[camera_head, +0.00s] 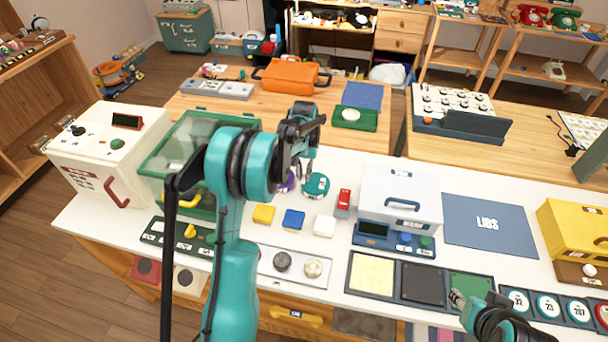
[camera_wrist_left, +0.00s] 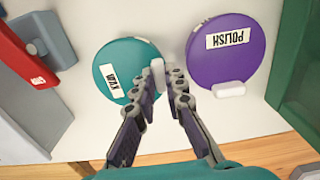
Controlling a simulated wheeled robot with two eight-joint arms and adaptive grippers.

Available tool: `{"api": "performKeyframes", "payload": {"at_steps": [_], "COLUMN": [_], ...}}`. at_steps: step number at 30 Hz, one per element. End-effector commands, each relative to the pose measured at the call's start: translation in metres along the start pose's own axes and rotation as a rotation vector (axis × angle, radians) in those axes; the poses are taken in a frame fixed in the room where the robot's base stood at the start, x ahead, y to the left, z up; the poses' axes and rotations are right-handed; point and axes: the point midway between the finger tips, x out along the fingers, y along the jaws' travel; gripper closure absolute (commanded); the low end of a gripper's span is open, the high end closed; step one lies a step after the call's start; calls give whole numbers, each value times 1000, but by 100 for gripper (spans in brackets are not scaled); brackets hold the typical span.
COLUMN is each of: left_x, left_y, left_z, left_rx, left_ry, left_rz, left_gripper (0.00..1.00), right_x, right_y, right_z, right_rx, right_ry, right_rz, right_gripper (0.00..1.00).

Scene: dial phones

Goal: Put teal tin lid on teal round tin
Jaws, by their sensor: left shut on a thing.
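A teal round piece (camera_wrist_left: 127,70) with a white label and a small white tab lies on the white counter in the left wrist view. It also shows in the head view (camera_head: 316,187), below my left gripper (camera_head: 302,168). The fingers of my left gripper (camera_wrist_left: 166,78) are shut on the white tab at its right edge. Where lid and tin meet is not clear, so I cannot tell whether the lid rests on the tin. My right gripper (camera_head: 460,299) is at the lower right, over the counter's front, and too small to read.
A purple round tin (camera_wrist_left: 226,50) labelled POLISH stands close beside the teal piece. A red-and-grey object (camera_head: 343,199) is to its right, a green glass-sided box (camera_head: 160,150) to its left. A blue LIDS mat (camera_head: 489,239) at the right is bare.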

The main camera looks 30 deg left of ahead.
Motion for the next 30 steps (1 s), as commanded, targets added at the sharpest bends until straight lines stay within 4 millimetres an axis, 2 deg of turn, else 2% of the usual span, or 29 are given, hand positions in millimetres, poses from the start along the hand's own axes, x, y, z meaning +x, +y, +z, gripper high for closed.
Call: {"api": "performKeyframes", "payload": {"at_steps": [1, 2, 3, 4, 13, 17, 30], "left_x": [3, 3, 2, 2, 1, -10, -101], "left_y": [0, 0, 0, 0, 0, 0, 0], "left_z": [0, 0, 0, 0, 0, 0, 0], "left_rx": [0, 0, 0, 0, 0, 0, 0], "left_ry": [0, 0, 0, 0, 0, 0, 0], "left_rz": [0, 0, 0, 0, 0, 0, 0], "left_gripper": [100, 84, 73, 68, 68, 68, 68], "right_x": [2, 2, 1, 1, 0, -4, -25], "right_y": [0, 0, 0, 0, 0, 0, 0], "right_z": [1, 1, 1, 1, 0, -2, -18], "right_rx": [0, 0, 0, 0, 0, 0, 0], "right_ry": [0, 0, 0, 0, 0, 0, 0], "right_rz": [0, 0, 0, 0, 0, 0, 0], "right_gripper": [60, 60, 60, 60, 60, 60, 60]}}
